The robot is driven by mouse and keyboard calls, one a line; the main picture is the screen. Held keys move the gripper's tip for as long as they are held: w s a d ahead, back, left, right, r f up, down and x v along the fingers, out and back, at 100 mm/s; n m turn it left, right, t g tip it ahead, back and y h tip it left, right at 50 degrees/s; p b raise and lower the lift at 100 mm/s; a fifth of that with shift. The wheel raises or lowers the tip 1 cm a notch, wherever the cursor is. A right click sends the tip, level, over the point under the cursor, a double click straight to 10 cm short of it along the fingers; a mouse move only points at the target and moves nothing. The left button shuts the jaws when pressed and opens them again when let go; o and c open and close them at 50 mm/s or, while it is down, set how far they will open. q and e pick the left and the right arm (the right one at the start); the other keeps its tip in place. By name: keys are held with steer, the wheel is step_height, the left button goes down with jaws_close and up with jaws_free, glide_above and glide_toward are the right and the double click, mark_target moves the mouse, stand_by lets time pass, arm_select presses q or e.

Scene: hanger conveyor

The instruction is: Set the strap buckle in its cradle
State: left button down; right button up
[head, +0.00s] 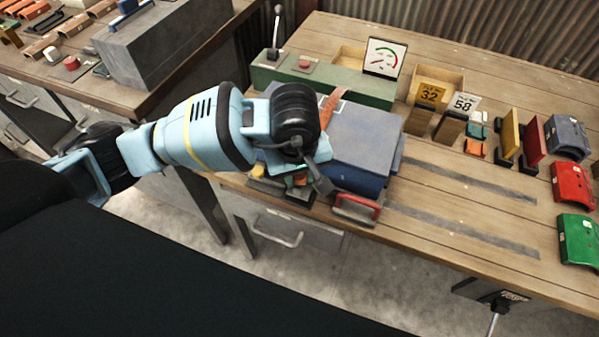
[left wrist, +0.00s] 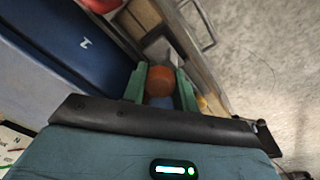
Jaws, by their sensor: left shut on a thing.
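A brown-orange strap (head: 329,108) lies over the back of a blue-grey case (head: 362,145) and runs out of sight behind my left arm. My left gripper (head: 301,180) is low at the case's front left edge, pointing down. In the left wrist view its green fingers (left wrist: 160,88) are shut on a rounded orange piece (left wrist: 160,80), which appears to be the strap buckle. The blue case (left wrist: 65,45) is beside it on the left. I cannot clearly make out the cradle; a grey block (left wrist: 160,46) lies just beyond the fingers. My right gripper is not in view.
A grey bracket with a red handle (head: 357,207) stands by the case's front edge. A green box with a lever (head: 277,73) and a gauge (head: 385,57) are behind. Red (head: 572,186) and green (head: 577,240) covers lie at right. The bench between is mostly clear.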

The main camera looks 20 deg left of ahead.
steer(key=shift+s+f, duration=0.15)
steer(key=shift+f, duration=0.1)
arm_select(q)
steer(key=shift+f, duration=0.1)
stand_by(0.6)
steer(key=shift+f, duration=0.25)
steer(key=shift+f+b, duration=0.1)
steer(key=shift+b, duration=0.25)
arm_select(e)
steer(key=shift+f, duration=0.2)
arm_select(q)
steer(key=shift+f+b, duration=0.4)
steer(key=shift+f, duration=0.2)
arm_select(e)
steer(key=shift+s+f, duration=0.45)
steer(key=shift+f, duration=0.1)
arm_select(q)
steer(key=c, duration=1)
jaws_free()
